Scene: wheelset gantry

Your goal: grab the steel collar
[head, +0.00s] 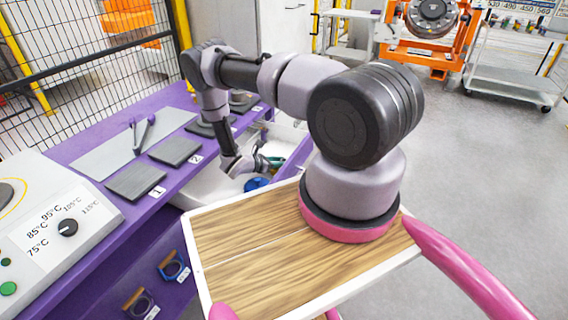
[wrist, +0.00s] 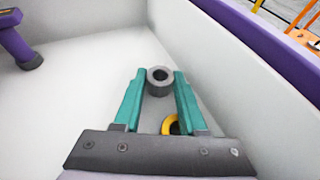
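The steel collar (wrist: 159,91) is a short grey cylinder with a dark bore, on the white floor of a drawer in the wrist view. My gripper (wrist: 158,76) is open, its two teal fingers pointing down toward the collar. The collar appears between the fingertips, closer to the right finger; I cannot tell whether they touch or how high the tips are. In the head view my gripper (head: 262,161) reaches down into the open drawer, and I cannot make out the collar there.
A yellow ring (wrist: 169,126) lies partly hidden behind my gripper. A purple tool (wrist: 19,44) lies at the left in the wrist view. The drawer's white wall and purple edge (wrist: 269,42) stand close on the right. A blue object (head: 256,183) is in the drawer.

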